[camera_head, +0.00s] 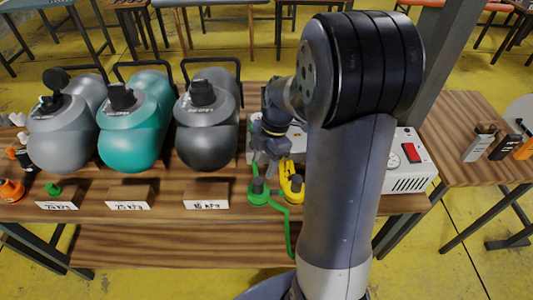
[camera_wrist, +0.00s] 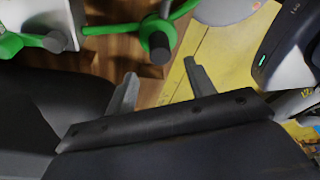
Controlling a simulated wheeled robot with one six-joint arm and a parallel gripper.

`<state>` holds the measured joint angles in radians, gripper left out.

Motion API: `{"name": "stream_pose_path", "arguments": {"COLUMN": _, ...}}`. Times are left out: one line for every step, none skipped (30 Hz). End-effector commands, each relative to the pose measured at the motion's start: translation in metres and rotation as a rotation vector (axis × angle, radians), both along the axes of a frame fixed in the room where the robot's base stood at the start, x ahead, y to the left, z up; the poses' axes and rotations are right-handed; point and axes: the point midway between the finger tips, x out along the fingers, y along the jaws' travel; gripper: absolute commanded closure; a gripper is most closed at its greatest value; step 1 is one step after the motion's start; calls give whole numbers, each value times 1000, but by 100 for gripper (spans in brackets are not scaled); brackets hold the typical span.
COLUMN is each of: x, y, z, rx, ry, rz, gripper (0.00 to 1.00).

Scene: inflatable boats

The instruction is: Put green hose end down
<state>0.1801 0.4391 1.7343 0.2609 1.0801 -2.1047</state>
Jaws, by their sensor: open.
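The green hose end (camera_head: 258,193) stands on the wooden table near its front edge, with its dark tip pointing up. Its green hose (camera_head: 288,232) runs right and hangs down over the edge. My gripper (camera_head: 264,172) is just above and behind it. In the wrist view the green hose end (camera_wrist: 157,33) with its dark tip lies just beyond the two parted fingers of my gripper (camera_wrist: 160,70). The fingers are open with nothing between them. Contact with the hose end cannot be made out in the head view.
A yellow hose end (camera_head: 293,188) stands close on the right. A white box with a red switch (camera_head: 408,165) is behind my arm. A dark grey tank (camera_head: 206,130), a teal tank (camera_head: 133,135) and a grey tank (camera_head: 62,140) stand to the left, with label blocks in front.

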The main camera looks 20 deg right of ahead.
Motion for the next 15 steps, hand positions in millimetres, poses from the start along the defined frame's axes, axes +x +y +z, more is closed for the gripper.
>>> {"name": "stream_pose_path", "arguments": {"x": 1, "y": -3, "z": 9, "rx": -1, "ry": -4, "rz": -1, "gripper": 48}}
{"name": "stream_pose_path", "arguments": {"x": 1, "y": -4, "z": 13, "rx": -1, "ry": -3, "rz": -2, "gripper": 48}}
{"name": "stream_pose_path", "arguments": {"x": 2, "y": -5, "z": 18, "rx": -1, "ry": -3, "rz": -2, "gripper": 48}}
{"name": "stream_pose_path", "arguments": {"x": 2, "y": -6, "z": 21, "rx": -1, "ry": -2, "rz": -1, "gripper": 48}}
{"name": "stream_pose_path", "arguments": {"x": 2, "y": -7, "z": 24, "rx": -1, "ry": -2, "rz": -1, "gripper": 48}}
{"name": "stream_pose_path", "arguments": {"x": 2, "y": -7, "z": 27, "rx": -1, "ry": -2, "rz": -1, "gripper": 48}}
{"name": "stream_pose_path", "arguments": {"x": 2, "y": -7, "z": 28, "rx": -1, "ry": -1, "rz": -1, "gripper": 48}}
{"name": "stream_pose_path", "arguments": {"x": 1, "y": -8, "z": 29, "rx": 0, "ry": 0, "rz": 0, "gripper": 48}}
{"name": "stream_pose_path", "arguments": {"x": 1, "y": -8, "z": 30, "rx": 0, "ry": 0, "rz": 0, "gripper": 48}}
{"name": "stream_pose_path", "arguments": {"x": 1, "y": -8, "z": 31, "rx": 0, "ry": 1, "rz": 0, "gripper": 48}}
{"name": "stream_pose_path", "arguments": {"x": 1, "y": -8, "z": 31, "rx": 0, "ry": 1, "rz": 0, "gripper": 48}}
{"name": "stream_pose_path", "arguments": {"x": 1, "y": -8, "z": 31, "rx": 0, "ry": 1, "rz": 0, "gripper": 48}}
{"name": "stream_pose_path", "arguments": {"x": 1, "y": -8, "z": 31, "rx": 0, "ry": 1, "rz": 0, "gripper": 48}}
{"name": "stream_pose_path", "arguments": {"x": 1, "y": -8, "z": 31, "rx": 0, "ry": 1, "rz": 0, "gripper": 48}}
{"name": "stream_pose_path", "arguments": {"x": 2, "y": -8, "z": 31, "rx": 0, "ry": 1, "rz": 0, "gripper": 48}}
